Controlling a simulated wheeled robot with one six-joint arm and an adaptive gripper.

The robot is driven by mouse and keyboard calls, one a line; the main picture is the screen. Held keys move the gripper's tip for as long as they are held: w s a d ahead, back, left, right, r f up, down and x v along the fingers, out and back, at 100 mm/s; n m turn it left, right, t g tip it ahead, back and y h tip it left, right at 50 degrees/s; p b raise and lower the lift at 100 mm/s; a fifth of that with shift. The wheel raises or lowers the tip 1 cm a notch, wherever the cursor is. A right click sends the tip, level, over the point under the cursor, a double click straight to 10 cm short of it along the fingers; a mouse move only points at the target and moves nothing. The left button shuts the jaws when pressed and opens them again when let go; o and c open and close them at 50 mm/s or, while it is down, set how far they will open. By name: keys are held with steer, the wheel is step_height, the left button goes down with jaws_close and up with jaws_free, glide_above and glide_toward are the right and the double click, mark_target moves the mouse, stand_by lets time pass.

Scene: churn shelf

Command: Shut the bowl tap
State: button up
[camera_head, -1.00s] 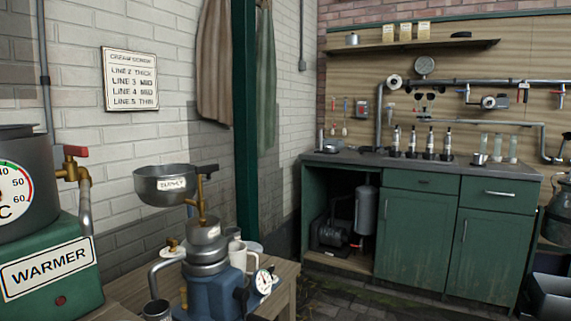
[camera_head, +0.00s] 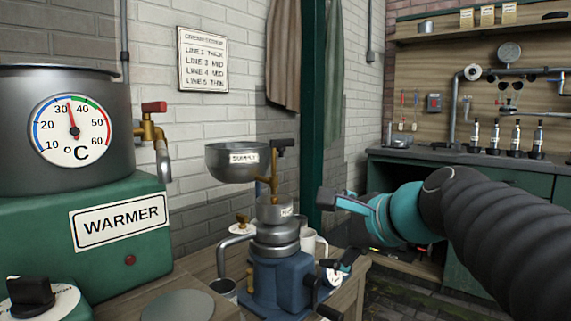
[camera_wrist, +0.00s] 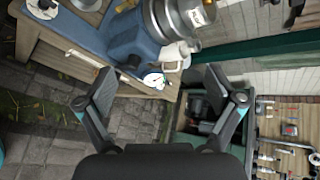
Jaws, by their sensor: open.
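The bowl tap (camera_head: 275,172) is a brass tap with a black handle (camera_head: 284,145), at the right side of the grey bowl labelled SUPPLY (camera_head: 232,163). The handle points sideways to the right, level with the bowl's rim. The bowl stands above the blue separator (camera_head: 278,282). My gripper (camera_head: 335,235) is right of the separator in the head view, lower than the tap handle and apart from it. In the wrist view my gripper (camera_wrist: 158,78) is open and empty, with the separator's blue body (camera_wrist: 135,42) beyond the fingertips. The bowl tap is not in the wrist view.
The green warmer (camera_head: 120,235) with its red-handled tap (camera_head: 153,107) stands at the left. A white mug (camera_head: 310,243) and a small dial (camera_head: 334,277) are beside the separator. A green post (camera_head: 312,120) rises behind.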

steer(key=w+a+r+m+t+y+b, duration=0.1)
steer(key=w+r+m+t+y+b, duration=0.1)
steer(key=w+r+m, duration=0.35)
steer(key=m+t+y+b, duration=0.2)
steer(key=m, duration=0.4)
glide_toward(284, 141)
steer(key=p+x, duration=0.1)
steer(key=x, duration=0.9)
steer(key=shift+w+a, duration=0.25)
steer(key=c, duration=1.2)
